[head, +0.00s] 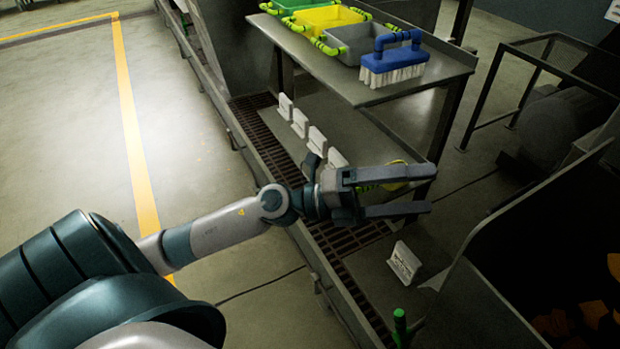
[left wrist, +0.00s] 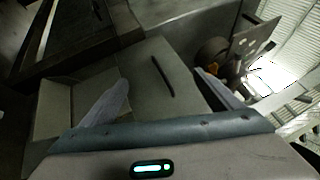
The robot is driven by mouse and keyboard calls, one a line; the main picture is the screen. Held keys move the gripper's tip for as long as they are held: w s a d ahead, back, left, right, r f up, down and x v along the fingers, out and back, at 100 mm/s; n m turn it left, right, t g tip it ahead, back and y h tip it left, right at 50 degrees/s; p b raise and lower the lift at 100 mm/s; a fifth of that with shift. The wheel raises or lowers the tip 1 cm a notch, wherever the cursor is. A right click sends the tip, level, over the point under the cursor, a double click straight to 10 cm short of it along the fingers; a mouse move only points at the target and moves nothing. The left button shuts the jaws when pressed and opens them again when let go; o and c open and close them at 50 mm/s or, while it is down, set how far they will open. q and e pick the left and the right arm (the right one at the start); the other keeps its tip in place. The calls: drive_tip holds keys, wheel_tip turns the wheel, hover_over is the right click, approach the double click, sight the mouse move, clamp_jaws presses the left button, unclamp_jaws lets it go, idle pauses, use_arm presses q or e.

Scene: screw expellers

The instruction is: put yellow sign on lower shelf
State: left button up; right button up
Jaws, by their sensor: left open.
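My left gripper (head: 430,190) reaches in from the left, beside the grey table's lower shelf (head: 370,150). Its two fingers are apart with no object seen held between them. In the left wrist view my left gripper (left wrist: 163,77) also shows spread fingers. A yellow rounded thing (head: 398,163) shows partly behind the fingers; I cannot tell whether it is the yellow sign. A small white sign with dark lettering (head: 404,262) stands below and apart from the gripper. Several white signs (head: 318,141) stand in a row along the lower shelf's left edge. My right gripper is not in view.
The table's upper top (head: 420,76) holds a blue brush (head: 396,62) and green, yellow (head: 328,18) and grey bins. A drain grate (head: 262,130) runs along the left. A dark metal panel (head: 500,240) stands at the right. A green-topped post (head: 400,325) stands near the front.

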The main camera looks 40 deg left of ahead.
use_arm(q)
drive_tip(key=a+f+n+t+y, duration=0.2)
drive_tip(key=a+f+n+y, duration=0.4)
drive_tip(key=f+n+y, duration=0.55)
drive_tip(key=a+f+n+t+y, duration=0.2)
drive_tip(key=a+f+n+y, duration=0.55)
drive_tip(key=n, duration=0.65)
drive_tip(key=s+d+f+n+g+h, duration=0.1)
drive_tip(key=s+d+f+g, duration=0.3)
drive_tip(key=s+f, duration=0.6)
drive_tip(key=s+d+f+n+g+h, duration=0.2)
drive_tip(key=s+d+f+g, duration=0.3)
drive_tip(key=s+f, duration=0.5)
drive_tip(key=shift+s+f+n+g, duration=0.25)
drive_tip(key=shift+s+n+g, duration=0.2)
drive_tip(key=shift+s+g, duration=0.5)
drive_tip(key=shift+w, duration=0.15)
